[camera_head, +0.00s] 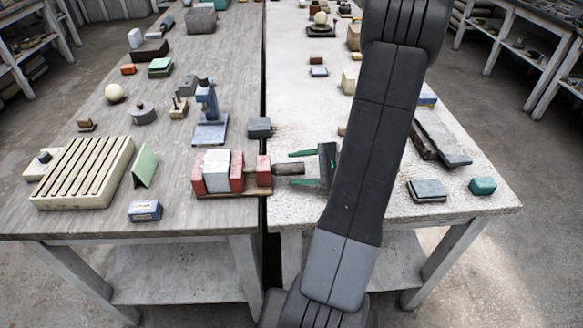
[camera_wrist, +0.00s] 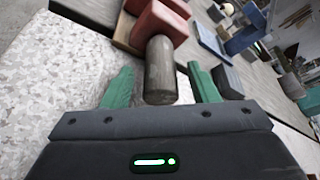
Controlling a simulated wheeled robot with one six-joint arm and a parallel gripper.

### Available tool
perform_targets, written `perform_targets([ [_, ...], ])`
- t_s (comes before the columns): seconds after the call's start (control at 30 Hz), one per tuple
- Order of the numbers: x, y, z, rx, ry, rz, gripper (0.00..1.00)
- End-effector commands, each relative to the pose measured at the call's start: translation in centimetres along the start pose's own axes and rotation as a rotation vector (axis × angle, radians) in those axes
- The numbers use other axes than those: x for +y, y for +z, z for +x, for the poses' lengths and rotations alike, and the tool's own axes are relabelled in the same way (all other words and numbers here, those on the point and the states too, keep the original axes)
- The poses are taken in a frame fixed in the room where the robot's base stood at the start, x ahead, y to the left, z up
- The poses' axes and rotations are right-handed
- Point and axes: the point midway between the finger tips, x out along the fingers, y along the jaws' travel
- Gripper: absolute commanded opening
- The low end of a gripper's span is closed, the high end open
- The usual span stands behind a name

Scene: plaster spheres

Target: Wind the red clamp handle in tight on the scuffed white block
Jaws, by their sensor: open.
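The red clamp (camera_head: 263,171) lies across the seam between the two tables on a brown base. The scuffed white block (camera_head: 216,168) stands between its two left red jaws; I cannot tell whether both touch it. The clamp's handle (camera_head: 288,169) is a grey-brown cylinder sticking out to the right. My gripper (camera_head: 292,168) is open, its green fingers on either side of the handle. In the wrist view, the handle (camera_wrist: 160,72) lies between the open gripper's fingertips (camera_wrist: 160,76), with visible gaps at both sides. The red end block (camera_wrist: 158,30) is beyond it.
A slotted cream block (camera_head: 80,172), a green wedge (camera_head: 145,165) and a blue box (camera_head: 145,211) lie left of the clamp. A blue stand (camera_head: 209,130) and a dark block (camera_head: 260,127) are behind it. My arm hides part of the right table.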

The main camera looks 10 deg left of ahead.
Motion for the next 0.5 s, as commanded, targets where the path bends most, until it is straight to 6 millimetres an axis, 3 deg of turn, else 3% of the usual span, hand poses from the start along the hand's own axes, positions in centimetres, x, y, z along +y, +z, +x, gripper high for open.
perform_targets([
  [0.2,0.0,0.0,2.0,0.000,0.001,0.000,0.54],
  [0.5,0.0,0.0,2.3,0.001,0.000,-0.001,0.54],
])
